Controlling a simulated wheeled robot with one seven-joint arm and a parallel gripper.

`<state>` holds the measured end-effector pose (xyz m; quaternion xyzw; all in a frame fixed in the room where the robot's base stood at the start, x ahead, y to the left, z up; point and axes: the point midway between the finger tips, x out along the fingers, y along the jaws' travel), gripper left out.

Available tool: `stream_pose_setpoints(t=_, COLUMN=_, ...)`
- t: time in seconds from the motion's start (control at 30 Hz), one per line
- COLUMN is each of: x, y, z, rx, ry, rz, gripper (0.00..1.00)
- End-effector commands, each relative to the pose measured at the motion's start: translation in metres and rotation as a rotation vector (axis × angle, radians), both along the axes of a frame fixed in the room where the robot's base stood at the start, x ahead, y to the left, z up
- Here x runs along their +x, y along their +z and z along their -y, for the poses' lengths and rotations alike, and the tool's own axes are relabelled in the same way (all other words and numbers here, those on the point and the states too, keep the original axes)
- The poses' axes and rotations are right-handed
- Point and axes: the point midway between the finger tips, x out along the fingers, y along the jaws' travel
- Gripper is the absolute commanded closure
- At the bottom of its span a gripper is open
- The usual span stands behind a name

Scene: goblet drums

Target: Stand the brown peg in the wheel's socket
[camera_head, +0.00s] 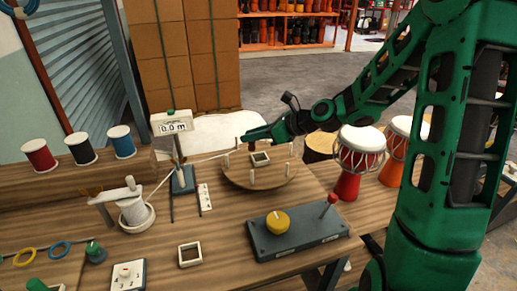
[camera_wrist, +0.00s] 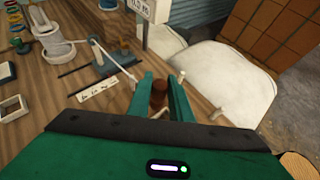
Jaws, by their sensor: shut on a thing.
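The round wooden wheel (camera_head: 240,174) lies on the bench with several pale pegs standing around its rim. A square pale-framed socket (camera_head: 261,158) sits on its top near the middle. My gripper (camera_head: 247,137) is over the far left part of the wheel. In the wrist view my gripper (camera_wrist: 167,90) is shut on the brown peg (camera_wrist: 159,92), which shows between the two green fingers. The peg's lower end is hidden, so I cannot tell whether it touches anything. The wheel is mostly hidden in the wrist view.
A counter stand (camera_head: 182,179) with a white display is just left of the wheel, and a pale cord runs past it. A control box (camera_head: 290,238) with a yellow knob and red lever stands in front. Red drums (camera_head: 359,160) stand at the right.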

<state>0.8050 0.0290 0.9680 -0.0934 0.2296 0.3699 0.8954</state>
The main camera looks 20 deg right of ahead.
Motion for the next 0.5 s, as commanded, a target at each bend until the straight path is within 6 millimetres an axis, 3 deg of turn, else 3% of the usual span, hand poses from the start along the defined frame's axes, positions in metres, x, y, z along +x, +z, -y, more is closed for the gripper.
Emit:
stream_pose_setpoints(t=0.2, x=0.007, y=-0.016, z=0.026, rx=0.002, ry=-0.001, rz=-0.001, gripper=1.00)
stream_pose_setpoints(t=0.37, x=0.008, y=-0.022, z=0.028, rx=0.001, ry=0.002, rz=-0.001, gripper=1.00)
stream_pose_setpoints(t=0.5, x=0.008, y=-0.038, z=0.027, rx=0.002, ry=0.003, rz=-0.003, gripper=1.00)
